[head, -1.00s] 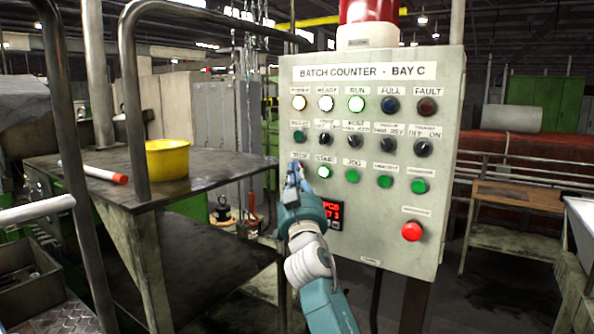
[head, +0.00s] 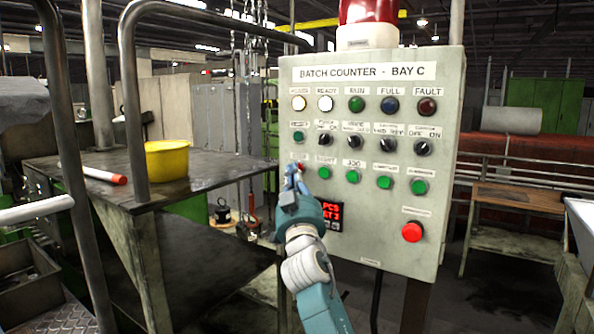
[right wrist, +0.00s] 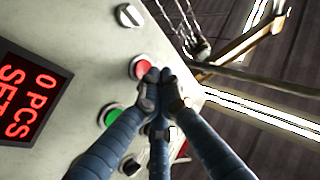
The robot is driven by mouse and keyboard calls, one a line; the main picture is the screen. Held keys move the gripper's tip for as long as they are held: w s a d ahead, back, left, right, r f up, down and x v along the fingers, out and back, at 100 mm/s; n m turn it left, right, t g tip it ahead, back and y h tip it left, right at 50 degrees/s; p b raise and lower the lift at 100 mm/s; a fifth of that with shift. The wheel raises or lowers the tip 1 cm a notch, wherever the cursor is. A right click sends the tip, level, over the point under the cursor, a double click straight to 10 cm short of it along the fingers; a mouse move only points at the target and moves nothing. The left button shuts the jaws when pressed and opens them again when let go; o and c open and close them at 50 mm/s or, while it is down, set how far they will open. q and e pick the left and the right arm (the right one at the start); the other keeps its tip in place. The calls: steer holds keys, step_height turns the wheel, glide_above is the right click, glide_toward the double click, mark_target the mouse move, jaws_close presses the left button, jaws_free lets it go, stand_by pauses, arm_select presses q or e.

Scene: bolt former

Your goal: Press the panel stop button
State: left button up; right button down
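The grey panel (head: 440,100) labelled "BATCH COUNTER - BAY C" stands in front of me. The red stop button (head: 300,166) shows as a small piece just beyond my right gripper (head: 292,170); its label is mostly hidden. In the right wrist view the red stop button (right wrist: 142,66) shows well. The fingertips of my right gripper (right wrist: 158,82) are together there, with nothing between them, over the button's edge; I cannot tell whether they touch it. The green start button (head: 324,174) is unlit, just right of the gripper. My left gripper is out of view.
A large red button (head: 411,232) sits low on the panel's right. Selector knobs (head: 354,142) and green buttons (head: 385,182) are close by. A dark table (head: 100,165) with a yellow bucket (head: 167,160) and metal rails (head: 130,90) stands at the left.

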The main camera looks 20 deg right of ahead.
steer(key=s+a, duration=0.1)
steer(key=a, duration=0.1)
steer(key=s+a, duration=0.2)
steer(key=shift+s+a+b, duration=0.2)
steer(key=shift+b, duration=0.2)
